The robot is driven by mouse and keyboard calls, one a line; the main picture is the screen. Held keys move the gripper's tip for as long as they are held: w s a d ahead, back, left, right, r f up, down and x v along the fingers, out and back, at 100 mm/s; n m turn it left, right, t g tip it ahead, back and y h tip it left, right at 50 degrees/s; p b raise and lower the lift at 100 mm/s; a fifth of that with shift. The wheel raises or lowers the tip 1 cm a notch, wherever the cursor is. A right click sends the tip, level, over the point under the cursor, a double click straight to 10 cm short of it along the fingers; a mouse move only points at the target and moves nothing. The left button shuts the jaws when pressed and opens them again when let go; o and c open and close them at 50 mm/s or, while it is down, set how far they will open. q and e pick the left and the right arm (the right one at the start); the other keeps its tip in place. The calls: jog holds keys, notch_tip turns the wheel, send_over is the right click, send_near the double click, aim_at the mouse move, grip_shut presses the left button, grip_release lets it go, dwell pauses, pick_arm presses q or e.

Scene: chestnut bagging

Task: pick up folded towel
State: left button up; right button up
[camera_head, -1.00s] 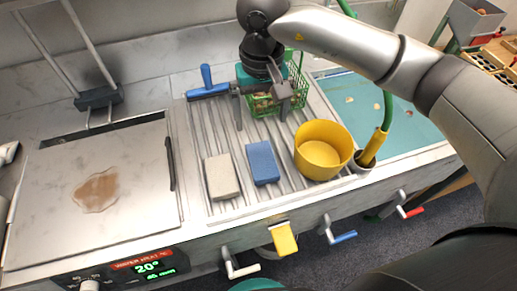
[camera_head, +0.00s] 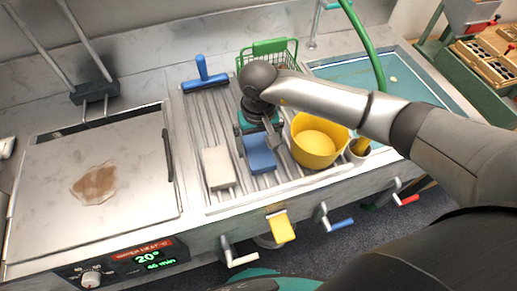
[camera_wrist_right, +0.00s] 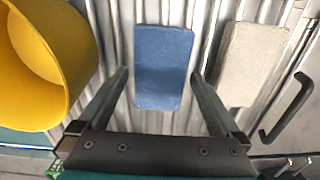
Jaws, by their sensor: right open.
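A blue rectangular slab (camera_head: 261,158), which looks like a folded towel, lies on the ribbed metal rack. A similar beige slab (camera_head: 217,168) lies to its left; I cannot tell for sure which is towel or sponge. My right gripper (camera_head: 268,132) is above the far end of the blue slab and partly hides it. In the right wrist view the blue slab (camera_wrist_right: 163,70) shows between the two spread fingers, with nothing gripped; the beige slab (camera_wrist_right: 253,62) lies outside the right finger. My left gripper is not in view.
A yellow pot (camera_head: 318,142) stands close right of the blue slab. A green wire basket (camera_head: 270,50) and a blue-handled scraper (camera_head: 205,78) are behind. A hotplate (camera_head: 60,205) with a brown stain is at left. A yellow cloth (camera_head: 281,227) hangs at the front edge.

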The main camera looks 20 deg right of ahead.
jog(key=shift+f, duration=0.15)
jog(key=c, duration=1.2)
